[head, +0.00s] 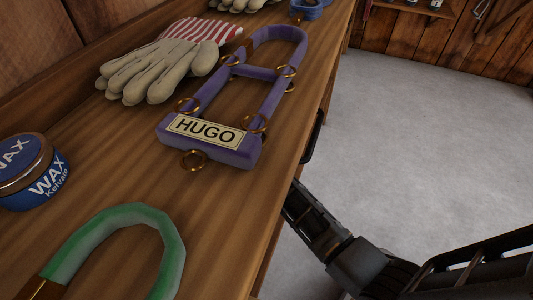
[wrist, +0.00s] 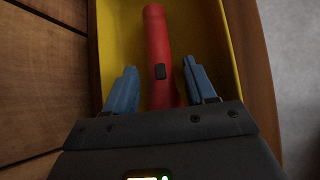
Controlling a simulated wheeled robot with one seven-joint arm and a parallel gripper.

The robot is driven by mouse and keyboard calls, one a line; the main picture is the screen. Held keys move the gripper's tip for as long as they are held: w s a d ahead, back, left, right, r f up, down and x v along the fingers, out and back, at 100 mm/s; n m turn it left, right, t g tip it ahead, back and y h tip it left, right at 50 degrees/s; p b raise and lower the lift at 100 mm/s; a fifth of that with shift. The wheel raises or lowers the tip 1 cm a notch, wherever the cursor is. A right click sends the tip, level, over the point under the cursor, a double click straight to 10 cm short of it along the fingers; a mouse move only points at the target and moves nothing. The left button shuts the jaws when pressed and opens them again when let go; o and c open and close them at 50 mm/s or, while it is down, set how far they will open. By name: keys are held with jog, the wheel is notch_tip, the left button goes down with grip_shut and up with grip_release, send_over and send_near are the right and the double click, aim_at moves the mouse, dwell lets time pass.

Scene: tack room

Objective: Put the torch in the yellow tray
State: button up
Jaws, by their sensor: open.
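In the wrist view a red torch (wrist: 156,42) with a black switch lies inside the yellow tray (wrist: 228,50), running lengthwise. Its near end is hidden by my gripper body. My gripper (wrist: 160,68) is open, with one blue finger on each side of the torch and a visible gap on both sides. The tray's near end is hidden. The head view shows neither the torch, the tray nor my fingers.
The head view shows a wooden bench with a purple halter (head: 210,135) labelled HUGO, pale gloves (head: 155,72), a blue wax tin (head: 36,172) and a green looped object (head: 120,222). The bench edge runs beside my arm. The grey floor (head: 420,120) is clear.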

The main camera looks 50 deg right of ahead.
jog(key=p+v, duration=0.1)
jog(key=v, duration=0.1)
jog(key=p+v, duration=0.2)
jog(key=v, duration=0.1)
jog(key=shift+d+r, duration=0.1)
jog(key=shift+r, duration=0.25)
jog(key=s+a+p, duration=0.1)
jog(key=s+a, duration=0.1)
jog(key=a, duration=0.1)
jog(key=s+a+p, duration=0.1)
jog(key=s+a, duration=0.1)
jog(key=a, duration=0.1)
jog(key=s+a+p, duration=0.1)
jog(key=s+a, duration=0.1)
jog(key=a, duration=0.1)
jog(key=shift+s+a+f+p, duration=0.1)
jog(key=shift+s+f+p, duration=0.15)
jog(key=shift+p, duration=0.15)
jog(key=shift+s+a, duration=0.25)
jog(key=shift+a, duration=0.15)
